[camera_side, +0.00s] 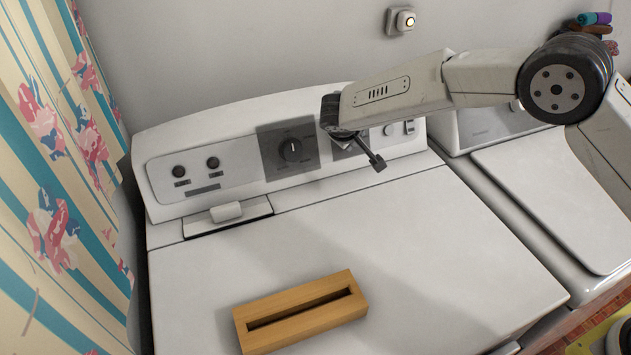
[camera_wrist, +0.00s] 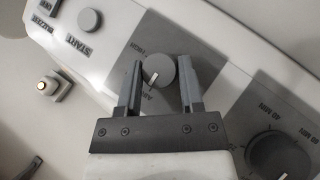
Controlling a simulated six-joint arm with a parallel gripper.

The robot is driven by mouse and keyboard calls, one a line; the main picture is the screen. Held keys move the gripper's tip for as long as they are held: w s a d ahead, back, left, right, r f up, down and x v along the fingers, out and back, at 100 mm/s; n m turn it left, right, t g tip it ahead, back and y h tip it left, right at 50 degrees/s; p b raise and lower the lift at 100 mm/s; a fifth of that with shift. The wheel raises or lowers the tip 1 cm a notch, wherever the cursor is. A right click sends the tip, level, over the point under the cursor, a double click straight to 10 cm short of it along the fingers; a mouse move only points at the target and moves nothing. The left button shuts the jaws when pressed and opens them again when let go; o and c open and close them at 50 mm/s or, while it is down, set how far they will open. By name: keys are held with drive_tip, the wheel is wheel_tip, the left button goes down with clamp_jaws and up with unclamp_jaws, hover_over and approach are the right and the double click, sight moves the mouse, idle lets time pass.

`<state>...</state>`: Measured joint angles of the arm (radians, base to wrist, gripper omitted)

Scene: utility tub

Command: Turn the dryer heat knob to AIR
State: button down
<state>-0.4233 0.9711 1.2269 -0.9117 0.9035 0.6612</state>
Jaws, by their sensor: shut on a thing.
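The heat knob (camera_wrist: 160,72) is a round grey knob with a white pointer line, on a dark grey panel of the dryer console. In the wrist view its pointer slants to the lower left, towards a partly hidden label starting with A. HIGH is printed on its upper left. My gripper (camera_wrist: 160,85) is shut on the knob, one dark finger on each side. In the side view my gripper (camera_side: 352,140) is at the right part of the console and hides the heat knob.
A larger timer dial (camera_side: 290,149) sits left of my gripper. A START knob (camera_wrist: 90,20) is on the other side. A slotted wooden block (camera_side: 300,312) lies on the white dryer top (camera_side: 440,250), otherwise clear. A second machine (camera_side: 560,190) stands at right; a curtain (camera_side: 55,180) hangs at left.

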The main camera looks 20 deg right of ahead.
idle(0.4)
drive_tip(key=shift+c, duration=1.2)
unclamp_jaws()
drive_tip(key=v, duration=0.7)
drive_tip(key=shift+s+a+r, duration=0.2)
drive_tip(key=shift+a+r, duration=0.05)
drive_tip(key=shift+r, duration=0.05)
drive_tip(key=s+d+f+m+g+y, duration=0.1)
drive_tip(key=s+d+y, duration=0.1)
drive_tip(key=s+d, duration=0.4)
drive_tip(key=s+d+f+m+g+y, duration=0.1)
drive_tip(key=s+d, duration=0.5)
drive_tip(key=s, duration=0.7)
drive_tip(key=s+d+f+m+g+y, duration=0.1)
drive_tip(key=s+d+y, duration=0.1)
drive_tip(key=s+d, duration=0.5)
drive_tip(key=s, duration=0.2)
drive_tip(key=shift+s+m+y, duration=0.3)
drive_tip(key=shift+m+y, duration=0.1)
